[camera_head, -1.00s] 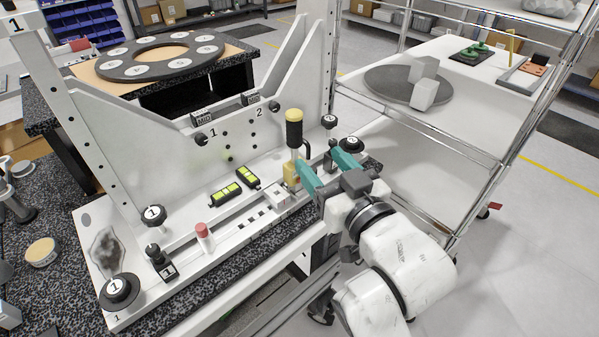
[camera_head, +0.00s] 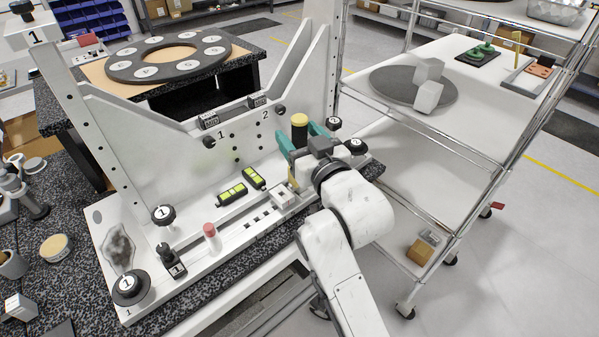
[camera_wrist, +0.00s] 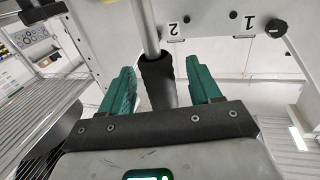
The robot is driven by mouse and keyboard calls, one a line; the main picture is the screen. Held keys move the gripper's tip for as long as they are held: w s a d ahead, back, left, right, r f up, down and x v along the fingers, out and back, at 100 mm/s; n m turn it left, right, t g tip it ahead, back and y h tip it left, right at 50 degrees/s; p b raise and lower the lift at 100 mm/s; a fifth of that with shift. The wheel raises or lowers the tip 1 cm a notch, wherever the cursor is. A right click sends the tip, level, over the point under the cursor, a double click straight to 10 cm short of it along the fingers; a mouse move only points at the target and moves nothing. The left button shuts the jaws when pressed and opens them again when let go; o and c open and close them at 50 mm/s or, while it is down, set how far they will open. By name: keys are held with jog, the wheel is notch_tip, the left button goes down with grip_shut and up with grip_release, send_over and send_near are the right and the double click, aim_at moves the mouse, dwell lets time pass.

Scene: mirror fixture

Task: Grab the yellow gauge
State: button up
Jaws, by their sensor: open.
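The yellow gauge (camera_head: 299,121) stands upright on the white fixture near plate mark 2, with a yellow cap and a black grip. In the wrist view its black grip (camera_wrist: 157,80) and grey shaft show, while the yellow cap is out of sight. My gripper (camera_head: 303,139) has its two teal fingers spread, one on each side of the black grip. In the wrist view my gripper (camera_wrist: 164,84) shows gaps between the grip and both fingers. My fingers and wrist hide the gauge's lower part in the head view.
Numbered black knobs (camera_head: 163,214) and a red-capped pin (camera_head: 211,232) stand on the fixture (camera_head: 195,275). Two black-and-yellow blocks (camera_head: 232,193) lie left of my gripper. The upright plate (camera_head: 165,145) rises behind, and a wire-shelf cart (camera_head: 455,160) stands to the right.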

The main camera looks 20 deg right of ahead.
grip_shut()
dwell(0.6)
